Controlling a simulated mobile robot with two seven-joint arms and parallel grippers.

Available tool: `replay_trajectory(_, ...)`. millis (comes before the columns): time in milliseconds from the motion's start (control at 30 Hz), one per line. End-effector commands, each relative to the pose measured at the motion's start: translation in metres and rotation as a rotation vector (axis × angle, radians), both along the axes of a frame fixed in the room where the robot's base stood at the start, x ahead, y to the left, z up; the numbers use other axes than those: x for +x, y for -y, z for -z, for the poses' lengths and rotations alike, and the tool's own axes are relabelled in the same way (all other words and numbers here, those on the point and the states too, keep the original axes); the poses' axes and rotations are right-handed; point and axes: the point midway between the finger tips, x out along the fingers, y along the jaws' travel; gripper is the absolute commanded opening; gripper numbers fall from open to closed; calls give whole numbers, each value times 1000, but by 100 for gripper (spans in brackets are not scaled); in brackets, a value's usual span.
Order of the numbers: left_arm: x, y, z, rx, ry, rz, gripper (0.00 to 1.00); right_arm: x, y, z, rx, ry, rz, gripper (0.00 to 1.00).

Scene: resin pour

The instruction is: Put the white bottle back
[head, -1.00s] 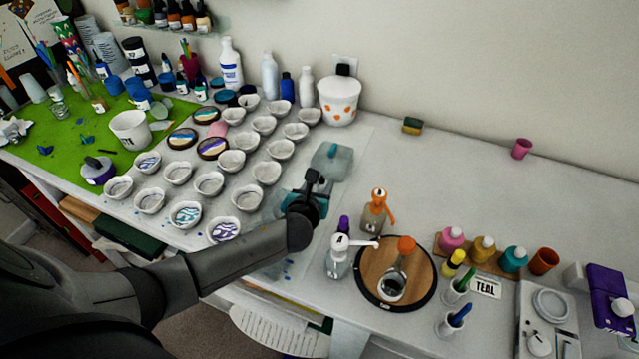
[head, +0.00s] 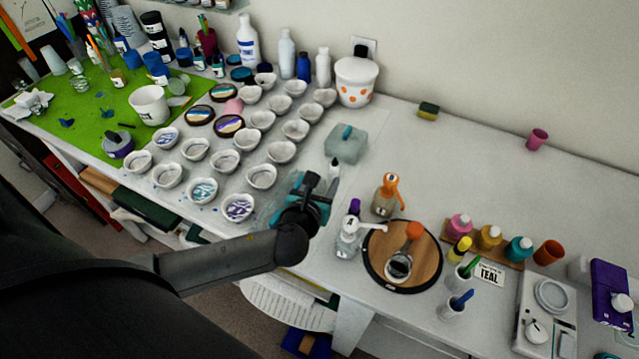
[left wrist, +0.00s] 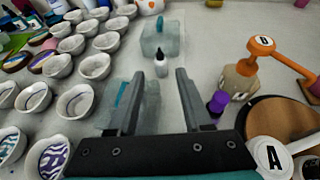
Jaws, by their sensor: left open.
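A small white bottle (left wrist: 161,64) with a dark tip stands upright on the table in the left wrist view. In the head view the white bottle (head: 334,172) shows just beyond my left gripper (head: 318,186). My left gripper (left wrist: 160,78) is open and empty, its fingers pointing toward the bottle with the bottle seen between and beyond the tips. A pale translucent block (left wrist: 172,38) with a teal top piece is right behind the bottle, and it also shows in the head view (head: 347,150). My right gripper is not in view.
Several white cups (head: 262,176) stand in rows left of the gripper. A second translucent block (left wrist: 152,103) lies under my left fingers. A pump bottle marked A (head: 349,240), an orange-topped pump (head: 386,195) and a round wooden board (head: 425,250) stand to the right. Taller white bottles (head: 287,55) stand at the back.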

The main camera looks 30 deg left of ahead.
Motion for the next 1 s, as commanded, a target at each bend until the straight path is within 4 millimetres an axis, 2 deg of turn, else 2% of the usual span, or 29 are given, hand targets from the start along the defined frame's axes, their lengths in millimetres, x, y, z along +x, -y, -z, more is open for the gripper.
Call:
replay_trajectory(100,-13,3,-6,1,0,1,50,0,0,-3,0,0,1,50)
replay_trajectory(300,-22,5,-10,0,0,-1,50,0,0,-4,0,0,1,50)
replay_trajectory(1000,-22,5,-10,0,0,-1,50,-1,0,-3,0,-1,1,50)
